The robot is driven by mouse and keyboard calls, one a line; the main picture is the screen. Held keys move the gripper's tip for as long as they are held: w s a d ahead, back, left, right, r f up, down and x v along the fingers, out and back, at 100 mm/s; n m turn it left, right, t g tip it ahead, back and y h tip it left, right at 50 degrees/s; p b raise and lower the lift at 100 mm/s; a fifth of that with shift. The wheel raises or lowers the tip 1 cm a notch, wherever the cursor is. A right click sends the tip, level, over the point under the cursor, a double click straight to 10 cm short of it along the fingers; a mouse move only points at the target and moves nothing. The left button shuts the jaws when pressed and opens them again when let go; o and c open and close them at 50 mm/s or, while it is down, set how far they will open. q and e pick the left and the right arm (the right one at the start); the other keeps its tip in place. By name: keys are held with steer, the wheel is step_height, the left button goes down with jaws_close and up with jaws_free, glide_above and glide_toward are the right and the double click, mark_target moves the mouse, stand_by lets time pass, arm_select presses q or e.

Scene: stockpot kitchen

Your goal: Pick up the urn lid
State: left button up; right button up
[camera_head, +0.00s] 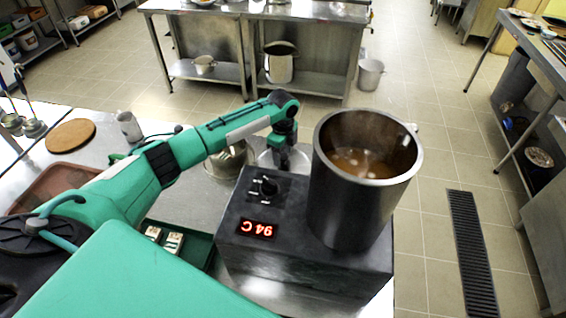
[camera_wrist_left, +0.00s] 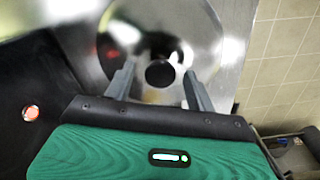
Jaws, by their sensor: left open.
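The urn lid (camera_wrist_left: 205,30) is a shiny round metal disc with a black knob (camera_wrist_left: 160,73) at its middle. In the head view the lid (camera_head: 297,160) lies on the metal counter behind the black heater, mostly hidden by my gripper and the heater. My left gripper (camera_head: 284,156) points down over it. In the left wrist view the fingers of the left gripper (camera_wrist_left: 158,70) are apart, one on each side of the knob. I cannot tell whether they touch it. My right gripper is in neither view.
A tall open pot (camera_head: 340,205) of steaming brown liquid stands on the black heater (camera_head: 295,260), right of my left gripper. The heater's display reads 94C. A metal bowl (camera_head: 222,168) sits close left of the gripper. The counter (camera_head: 190,205) has some bare metal.

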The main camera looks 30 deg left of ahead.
arm_select(q)
step_height(320, 180, down, 2)
steer(key=shift+c, duration=0.3)
steer(key=c, duration=1.1)
steer(key=shift+o, duration=0.2)
steer(key=shift+r, duration=0.1)
